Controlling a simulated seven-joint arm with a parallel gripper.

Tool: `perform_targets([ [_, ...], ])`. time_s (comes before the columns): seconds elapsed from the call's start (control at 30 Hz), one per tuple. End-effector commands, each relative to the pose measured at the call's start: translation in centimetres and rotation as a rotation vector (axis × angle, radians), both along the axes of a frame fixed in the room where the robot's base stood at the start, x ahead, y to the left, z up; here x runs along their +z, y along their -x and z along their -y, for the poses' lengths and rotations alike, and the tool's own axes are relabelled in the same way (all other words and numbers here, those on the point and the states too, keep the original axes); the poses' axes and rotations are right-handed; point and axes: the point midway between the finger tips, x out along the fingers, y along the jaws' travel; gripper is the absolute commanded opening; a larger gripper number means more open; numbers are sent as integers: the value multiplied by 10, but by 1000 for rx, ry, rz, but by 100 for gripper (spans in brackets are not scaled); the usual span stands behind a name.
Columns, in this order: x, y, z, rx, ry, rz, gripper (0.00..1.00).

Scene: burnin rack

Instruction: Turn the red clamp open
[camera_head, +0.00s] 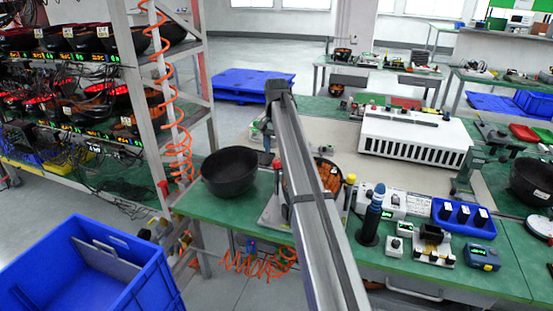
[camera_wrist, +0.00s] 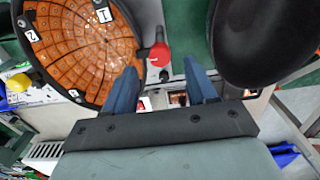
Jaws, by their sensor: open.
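The red clamp (camera_wrist: 160,54) shows in the wrist view as a red handle with a round knob, between the orange-lined bowl and the black bowl. My gripper (camera_wrist: 162,84) is open, its two blue fingers apart, with the clamp handle in line with the gap beyond the fingertips. I see no contact with it. The orange-lined bowl (camera_wrist: 85,50) has a gridded inside with number labels and sits beside the clamp. In the head view this bowl (camera_head: 328,176) is partly hidden behind my arm, and a small red part (camera_head: 277,163) shows at its left.
The empty black bowl (camera_wrist: 265,40) is close to my right finger; it also shows on the green bench in the head view (camera_head: 229,172). A yellow knob (camera_head: 351,178), a dark blue upright tool (camera_head: 372,215) and a white slotted box (camera_head: 415,138) stand to the right.

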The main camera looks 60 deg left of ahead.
Motion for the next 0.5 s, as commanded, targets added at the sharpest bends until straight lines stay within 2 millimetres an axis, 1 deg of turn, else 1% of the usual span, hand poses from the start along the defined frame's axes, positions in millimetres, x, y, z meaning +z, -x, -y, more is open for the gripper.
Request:
perform_targets([
  [0.03,-9,0,1,0,1,0,57],
  [0.2,-29,0,1,0,0,0,57],
  [0.33,-38,0,0,0,0,0,57],
  [0.5,-42,0,0,0,-1,1,57],
])
